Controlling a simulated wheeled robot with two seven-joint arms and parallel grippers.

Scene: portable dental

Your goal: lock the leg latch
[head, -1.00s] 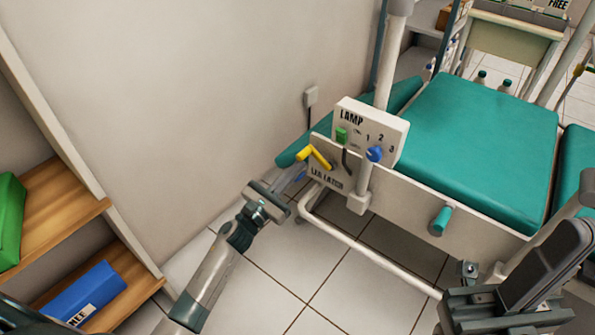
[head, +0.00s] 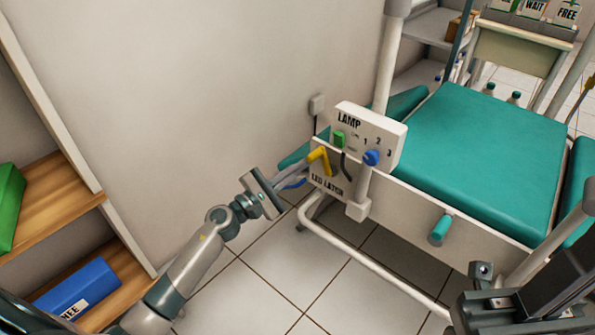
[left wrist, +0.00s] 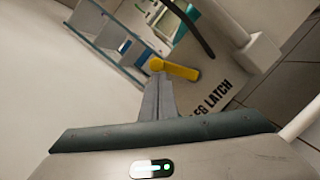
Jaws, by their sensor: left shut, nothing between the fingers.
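The yellow leg latch lever (head: 319,158) sits on the white side plate lettered LEG LATCH (head: 327,184) at the corner of the teal chair. It also shows in the left wrist view (left wrist: 176,69), with a round pivot end and a bar running right. My left gripper (head: 305,168) is shut and empty, its fingertips right at the lever on its left side. In the left wrist view the closed fingers (left wrist: 157,82) end just below the lever's round end; I cannot tell if they touch. My right gripper (head: 500,305) is partly in view at the lower right; its fingers are unclear.
A LAMP box (head: 375,135) with a green switch and blue knob (head: 372,157) sits just above the lever. A teal handle (head: 440,229) sticks out from the chair's side. Wooden shelves (head: 60,205) stand at the left. The tiled floor between is clear.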

